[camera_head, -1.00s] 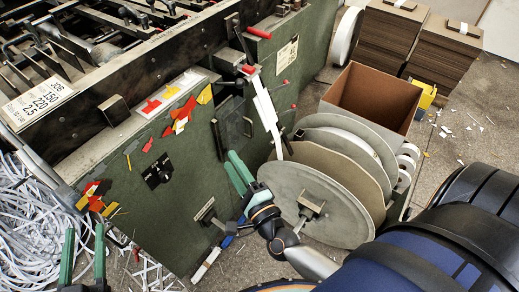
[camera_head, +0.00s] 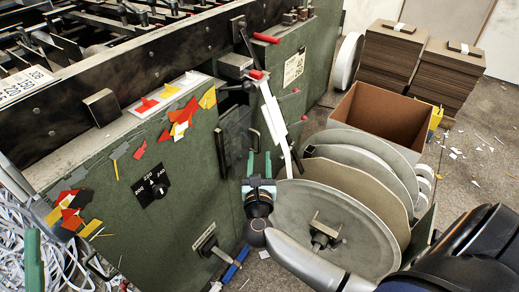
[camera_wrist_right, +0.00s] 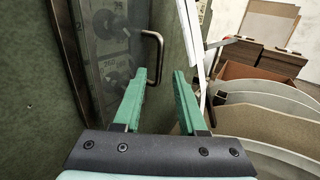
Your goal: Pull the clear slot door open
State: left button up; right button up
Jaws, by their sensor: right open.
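The clear slot door (camera_head: 236,138) is a dark-framed transparent panel on the green machine side. It appears shut, and round parts show through it in the right wrist view (camera_wrist_right: 108,60). Its metal bar handle (camera_wrist_right: 158,55) is on the right edge and also shows in the head view (camera_head: 255,138). My right gripper (camera_head: 259,160) is open and empty just in front of the door. In the right wrist view its green fingers (camera_wrist_right: 160,78) straddle the handle's line, with the handle beyond the tips. Only one green finger of my left gripper (camera_head: 33,262) shows at the lower left.
Large grey discs (camera_head: 330,225) stand close to the right of my right gripper. A white lever (camera_head: 272,115) with a red end slants down beside the door. An open brown box (camera_head: 385,112) and cardboard stacks (camera_head: 395,55) stand behind. Paper strips (camera_head: 60,270) lie lower left.

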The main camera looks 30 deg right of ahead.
aim_at(259, 145)
jog(key=shift+x, duration=2.4)
grip_shut()
